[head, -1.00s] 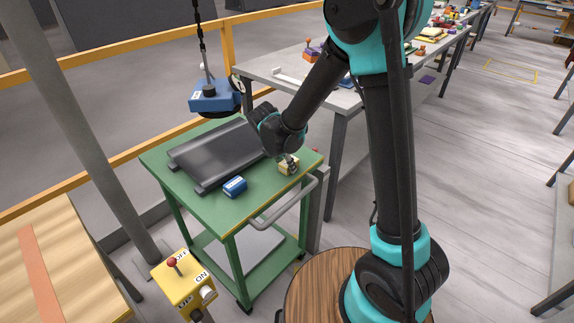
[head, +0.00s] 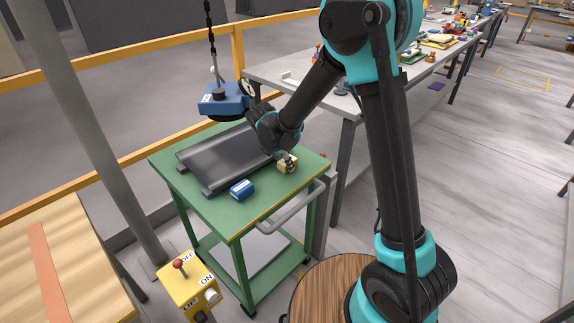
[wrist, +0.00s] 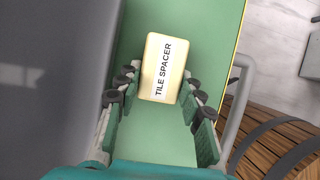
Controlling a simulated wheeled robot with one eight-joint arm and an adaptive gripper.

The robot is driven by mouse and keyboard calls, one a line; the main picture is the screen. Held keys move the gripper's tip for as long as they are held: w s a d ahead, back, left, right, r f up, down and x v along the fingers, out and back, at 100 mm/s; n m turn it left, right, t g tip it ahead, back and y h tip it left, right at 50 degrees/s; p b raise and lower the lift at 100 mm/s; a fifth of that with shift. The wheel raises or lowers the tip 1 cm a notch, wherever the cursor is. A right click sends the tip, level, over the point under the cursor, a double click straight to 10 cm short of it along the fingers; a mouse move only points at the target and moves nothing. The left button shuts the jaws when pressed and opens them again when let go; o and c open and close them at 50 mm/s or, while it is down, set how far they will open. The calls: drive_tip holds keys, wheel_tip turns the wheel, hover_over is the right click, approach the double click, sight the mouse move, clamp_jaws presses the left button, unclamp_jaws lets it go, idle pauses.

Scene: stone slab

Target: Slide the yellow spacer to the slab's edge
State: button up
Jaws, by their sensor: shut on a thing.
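The yellow spacer (head: 287,167), a small block labelled "TILE SPACER", is on the green cart top, just right of the dark grey slab (head: 211,161). In the wrist view the spacer (wrist: 151,68) sits between the fingertips of my gripper (wrist: 160,86), and the slab (wrist: 60,60) fills the left side. A strip of green shows between spacer and slab, so they are apart. My gripper (head: 287,158) reaches down from above and is shut on the spacer. Whether the spacer's underside touches the cart top is hard to tell.
A blue box (head: 242,189) lies in front of the slab. A blue lifting device (head: 223,99) hangs from a chain behind it. The cart handle (head: 284,212) runs along the near right side. A yellow control box (head: 188,286) stands in front, left of the cart.

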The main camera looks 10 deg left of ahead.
drive_tip(key=shift+w+a, duration=0.6)
drive_tip(key=shift+a, duration=0.25)
drive_tip(key=o, duration=1.3)
drive_tip(key=shift+c, duration=0.2)
drive_tip(key=v, duration=1.2)
drive_tip(key=s+d+f+m+y, duration=0.1)
drive_tip(key=s+d+m, duration=0.2)
drive_tip(key=d+m, duration=0.5)
drive_tip(key=s+d+f+m+y, duration=0.15)
drive_tip(key=d+m, duration=0.35)
drive_tip(key=d, duration=0.7)
drive_tip(key=s+d+f+m, duration=0.2)
drive_tip(key=s+d+m, duration=0.4)
drive_tip(key=s+m, duration=0.1)
drive_tip(key=s+d+f+m, duration=0.3)
drive_tip(key=s+d+m, duration=0.4)
drive_tip(key=m, duration=0.1)
drive_tip(key=shift+s+f+t, duration=0.15)
drive_tip(key=shift+s+t, duration=0.15)
drive_tip(key=shift+t, duration=0.1)
